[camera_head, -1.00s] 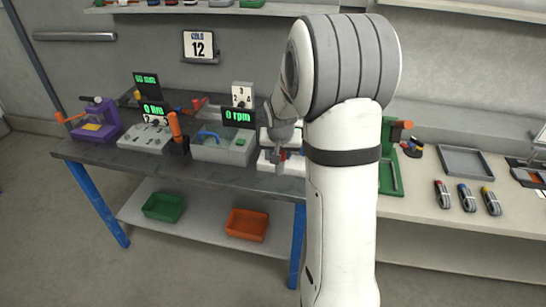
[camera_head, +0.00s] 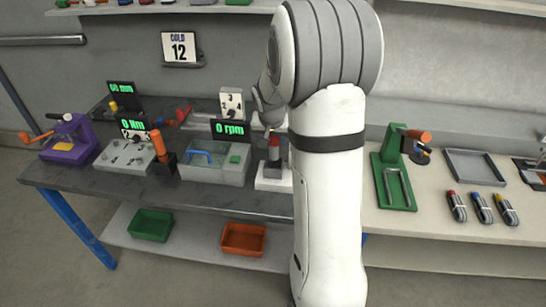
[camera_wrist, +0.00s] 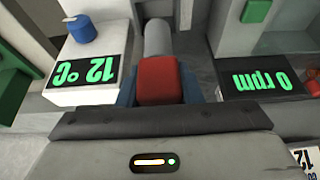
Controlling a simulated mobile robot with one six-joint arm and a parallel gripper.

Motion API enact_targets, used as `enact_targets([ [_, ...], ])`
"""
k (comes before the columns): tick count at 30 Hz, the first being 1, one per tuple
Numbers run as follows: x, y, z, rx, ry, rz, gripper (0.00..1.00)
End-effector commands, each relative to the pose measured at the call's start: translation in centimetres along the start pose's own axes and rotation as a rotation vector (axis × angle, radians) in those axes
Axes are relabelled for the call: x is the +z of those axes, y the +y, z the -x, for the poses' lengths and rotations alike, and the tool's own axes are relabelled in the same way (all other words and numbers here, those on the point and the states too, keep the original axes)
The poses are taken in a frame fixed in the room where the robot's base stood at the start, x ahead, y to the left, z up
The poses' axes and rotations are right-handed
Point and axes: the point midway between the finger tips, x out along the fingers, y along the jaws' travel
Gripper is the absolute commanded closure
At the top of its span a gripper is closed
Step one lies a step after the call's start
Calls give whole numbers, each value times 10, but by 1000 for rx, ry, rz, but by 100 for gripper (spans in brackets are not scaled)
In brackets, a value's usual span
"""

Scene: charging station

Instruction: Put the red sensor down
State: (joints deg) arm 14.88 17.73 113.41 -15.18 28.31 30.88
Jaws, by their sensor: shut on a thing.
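The red sensor (camera_wrist: 158,80) has a red block end and a grey cylindrical part (camera_wrist: 157,38) beyond it in the wrist view. My gripper (camera_wrist: 160,92) is shut on it, with a finger at either side. In the head view the red of the sensor (camera_head: 275,142) shows at my gripper, just left of my forearm. It is above or at a white stand (camera_head: 268,183) on the dark bench; I cannot tell whether it touches. My arm hides part of this area.
A grey box with a "0 rpm" display (camera_head: 231,130) stands left of my gripper. A "12 °C" display (camera_wrist: 88,71) and a blue knob (camera_wrist: 82,28) are close in the wrist view. A green stand (camera_head: 397,185) and grey tray (camera_head: 473,167) are on the right bench.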

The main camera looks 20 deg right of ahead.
Motion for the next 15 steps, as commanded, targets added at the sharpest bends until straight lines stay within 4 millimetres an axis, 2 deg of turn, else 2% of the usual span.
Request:
enact_targets([
  [3,8,0,-17,1,-3,2,91],
  [8,11,0,-28,1,-1,1,91],
  [15,24,1,-57,1,-3,0,91],
])
